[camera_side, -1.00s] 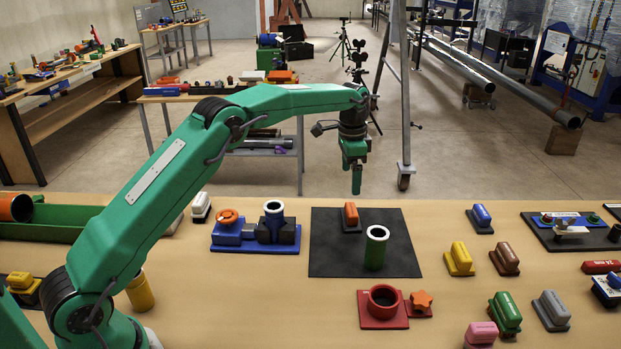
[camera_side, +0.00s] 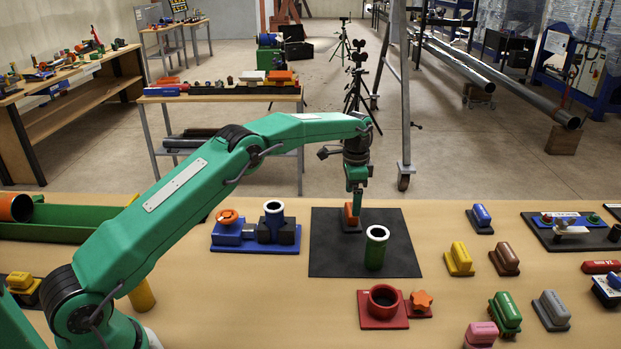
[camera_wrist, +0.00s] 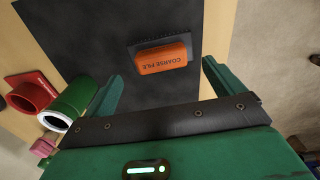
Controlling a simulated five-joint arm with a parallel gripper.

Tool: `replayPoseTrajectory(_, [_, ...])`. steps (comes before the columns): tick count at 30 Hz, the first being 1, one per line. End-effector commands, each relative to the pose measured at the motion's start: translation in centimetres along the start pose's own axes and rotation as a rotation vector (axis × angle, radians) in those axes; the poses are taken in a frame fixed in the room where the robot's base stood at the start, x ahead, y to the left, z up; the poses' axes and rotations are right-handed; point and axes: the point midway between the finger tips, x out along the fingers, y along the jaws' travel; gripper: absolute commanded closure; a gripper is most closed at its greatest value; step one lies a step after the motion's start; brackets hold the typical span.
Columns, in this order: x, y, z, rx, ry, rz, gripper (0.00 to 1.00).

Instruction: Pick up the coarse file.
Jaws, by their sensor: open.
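The coarse file is an orange block on a dark base, lying on the black mat (camera_side: 330,262). In the wrist view the coarse file (camera_wrist: 161,58) shows its printed label, and it lies ahead of and between my two green fingers. In the side view the coarse file (camera_side: 350,222) is partly hidden behind my gripper (camera_side: 356,207). My gripper is open, with its fingers above the file. In the wrist view the gripper (camera_wrist: 160,78) has a wide gap with nothing held in it.
A green pipe with a white rim (camera_side: 375,250) stands on the mat close to the right of the file. A blue stand (camera_side: 254,245) is to the left, and a red stand (camera_side: 383,310) is in front. Several coloured blocks lie to the right.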

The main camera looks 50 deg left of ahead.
Motion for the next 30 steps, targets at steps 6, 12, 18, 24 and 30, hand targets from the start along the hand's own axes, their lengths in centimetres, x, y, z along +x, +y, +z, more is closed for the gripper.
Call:
replayPoseTrajectory(6, [0.3,0.0,0.0,0.000,0.000,0.000,0.06])
replayPoseTrajectory(12, [2.0,-0.1,0.1,0.000,-0.002,0.002,0.06])
replayPoseTrajectory(18, [4.3,-0.2,0.1,0.000,-0.001,0.001,0.06])
replayPoseTrajectory(24, [5.2,-0.2,0.1,0.000,0.000,0.000,0.06])
replayPoseTrajectory(30, [5.2,-0.2,0.1,0.000,0.000,0.000,0.06])
